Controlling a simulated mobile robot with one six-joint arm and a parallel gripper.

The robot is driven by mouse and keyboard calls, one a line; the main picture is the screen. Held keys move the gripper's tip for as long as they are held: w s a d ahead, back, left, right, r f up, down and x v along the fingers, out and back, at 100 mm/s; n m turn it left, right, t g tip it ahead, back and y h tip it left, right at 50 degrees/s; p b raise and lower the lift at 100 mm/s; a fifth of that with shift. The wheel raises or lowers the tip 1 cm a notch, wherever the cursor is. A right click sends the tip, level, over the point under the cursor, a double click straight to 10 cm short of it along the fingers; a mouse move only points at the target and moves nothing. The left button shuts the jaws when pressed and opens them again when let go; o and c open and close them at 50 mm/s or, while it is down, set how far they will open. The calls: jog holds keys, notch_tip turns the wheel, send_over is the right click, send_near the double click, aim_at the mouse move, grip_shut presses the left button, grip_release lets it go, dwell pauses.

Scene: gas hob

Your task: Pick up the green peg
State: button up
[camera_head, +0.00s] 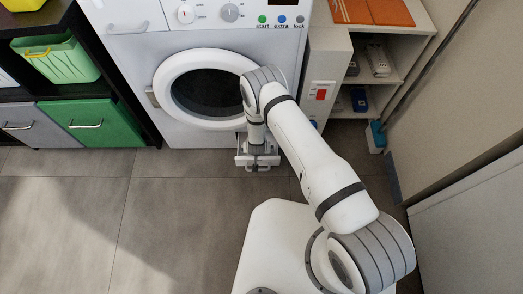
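I see no green peg in this view. My gripper (257,163) hangs from the end of my white arm, in front of the lower right part of a white washing machine (178,130). It appears over the grey floor close to the machine's base. The fingers are small and partly hidden by the wrist, so I cannot tell if they are open or shut, or if anything is between them.
The washing machine's round door (172,83) is shut. At the left stand a green basket (62,62) and a green drawer (100,121) in a dark shelf. A white shelf unit (335,45) stands at right. The tiled floor (70,215) at front left is clear.

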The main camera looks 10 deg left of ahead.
jog(key=shift+c, duration=0.3)
jog(key=c, duration=0.9)
jog(key=shift+c, duration=0.2)
